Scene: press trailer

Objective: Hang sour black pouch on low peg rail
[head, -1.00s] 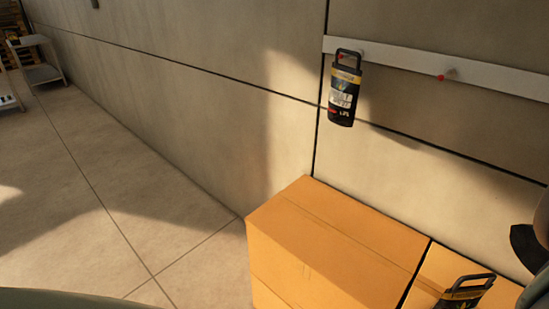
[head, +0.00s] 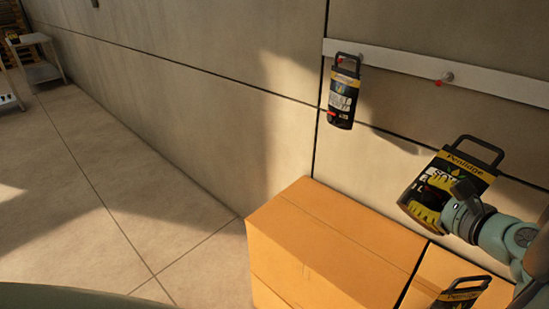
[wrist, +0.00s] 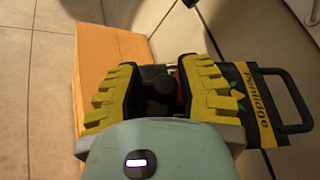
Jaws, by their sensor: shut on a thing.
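My gripper (head: 428,197) is shut on a black pouch (head: 468,164) with a yellow "Penlidge" band, a pale label starting "SO" and a black loop handle. It holds the pouch tilted, handle up and to the right, above the cardboard boxes and apart from the wall. In the wrist view the yellow-padded fingers (wrist: 158,92) close on the pouch (wrist: 250,104), whose handle sticks out to the right. The white peg rail (head: 400,66) runs along the wall above. Its right peg (head: 447,77) is bare, with a red mark below it.
A similar black pouch (head: 341,103) hangs at the rail's left peg. Another pouch (head: 460,294) is at the right-hand cardboard box (head: 430,268), partly cut off. A larger cardboard box (head: 330,240) stands against the wall. The floor to the left is clear; a small shelf stands far left.

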